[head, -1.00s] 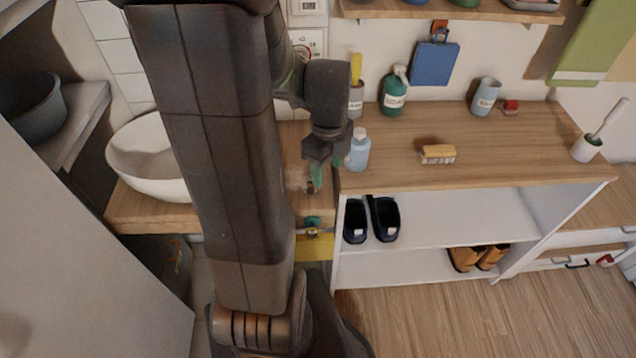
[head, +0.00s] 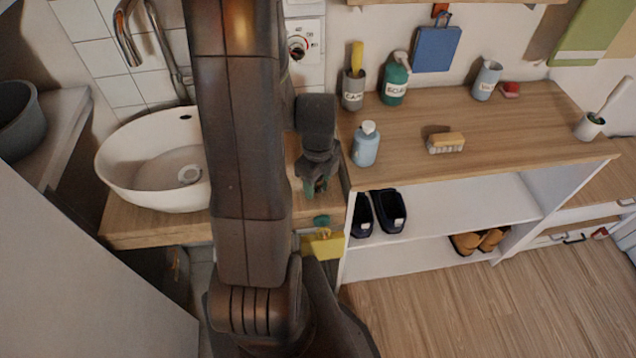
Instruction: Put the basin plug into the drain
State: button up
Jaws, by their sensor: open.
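The white oval basin (head: 125,188) stands on the wooden counter (head: 150,226) at the left. My gripper (head: 316,188) is open and points down over the strip of counter right of the basin, close to the front edge. I cannot make out the basin plug; my gripper and arm cover part of that counter. Whether the fingers touch anything is not clear.
A chrome tap (head: 128,42) rises behind the basin. A pale blue bottle (head: 366,145) stands on the shelf unit's top (head: 500,135), right of my gripper. A yellow cloth (head: 322,246) hangs below the counter edge. A brush (head: 446,142) lies farther right.

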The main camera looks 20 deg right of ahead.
jog(key=c, duration=0.8)
jog(key=shift+o, duration=0.2)
jog(key=shift+r, duration=0.15)
notch_tip(320, 180, up, 10)
jog(key=shift+f+p, duration=0.2)
jog(key=shift+p, duration=0.4)
jog(key=shift+s, duration=0.15)
